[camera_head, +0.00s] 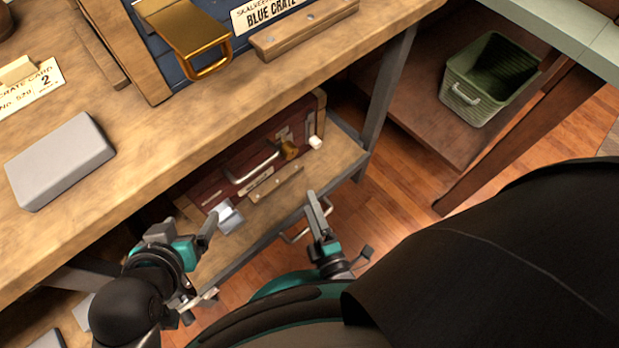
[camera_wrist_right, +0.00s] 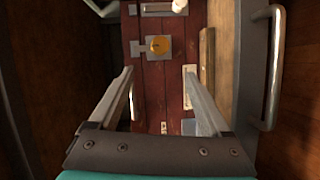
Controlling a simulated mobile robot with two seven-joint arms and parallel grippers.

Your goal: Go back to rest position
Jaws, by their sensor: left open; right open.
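My left gripper (camera_head: 212,256) is in the lower left of the head view, beside the front of the lower shelf. Its fingers are spread wide, with nothing seen between them. My right gripper (camera_head: 320,206) is near the shelf's front edge, to the right of the left one. In the right wrist view its two fingers (camera_wrist_right: 158,74) are apart and empty, pointing toward a dark red case (camera_wrist_right: 160,95). That case (camera_head: 212,180) also shows on the lower shelf in the head view, with a metal handle and a brass lock.
The wooden workbench (camera_head: 150,150) overhangs the shelf. It bears a grey block (camera_head: 60,160) and a blue crate with a brass handle (camera_head: 208,68). A metal pull handle (camera_wrist_right: 276,70) is close right of my right gripper. A green bin (camera_head: 490,75) stands at upper right.

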